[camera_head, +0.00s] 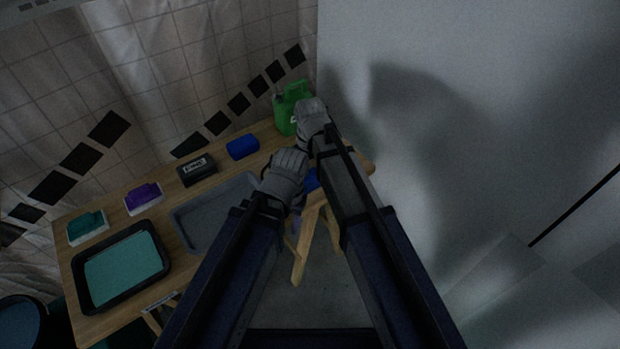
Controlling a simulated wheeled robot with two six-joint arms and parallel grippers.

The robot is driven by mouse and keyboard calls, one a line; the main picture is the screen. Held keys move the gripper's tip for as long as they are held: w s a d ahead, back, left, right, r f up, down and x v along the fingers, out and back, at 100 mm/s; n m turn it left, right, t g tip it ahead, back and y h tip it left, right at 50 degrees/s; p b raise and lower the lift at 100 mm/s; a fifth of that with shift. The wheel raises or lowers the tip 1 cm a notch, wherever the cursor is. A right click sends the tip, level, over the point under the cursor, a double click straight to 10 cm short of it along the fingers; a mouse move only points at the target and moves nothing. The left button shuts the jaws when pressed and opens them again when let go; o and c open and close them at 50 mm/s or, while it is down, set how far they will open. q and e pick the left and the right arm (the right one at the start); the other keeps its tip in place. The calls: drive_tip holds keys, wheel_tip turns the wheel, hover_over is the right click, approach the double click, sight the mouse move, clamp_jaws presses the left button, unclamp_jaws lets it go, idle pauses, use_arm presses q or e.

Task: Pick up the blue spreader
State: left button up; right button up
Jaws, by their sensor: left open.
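A blue piece (311,180), which may be the blue spreader, shows at the right part of the wooden table (206,187). It is mostly hidden between my two arms, so its shape cannot be told. My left gripper (291,158) is open, just left of this blue piece; whether they touch is not clear. My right gripper (310,106) is farther back, in front of the green jug; its fingers are not clear enough to tell open from shut. A separate blue block (242,147) lies at the table's back edge.
A green jug (287,107) stands at the back right against the wall. A grey tray (187,221), a black box (196,170), purple (143,197) and teal (87,226) pieces with white edges, and a black tray (79,281) with a teal surface fill the left. A pale wall (480,120) rises right.

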sight(310, 173)
drive_tip(key=c, duration=0.3)
drive_tip(key=shift+r, duration=0.1)
drive_tip(key=shift+c, duration=0.2)
wheel_tip(310, 173, up, 10)
drive_tip(key=p, duration=1)
drive_tip(key=o, duration=0.8)
drive_tip(key=c, duration=0.6)
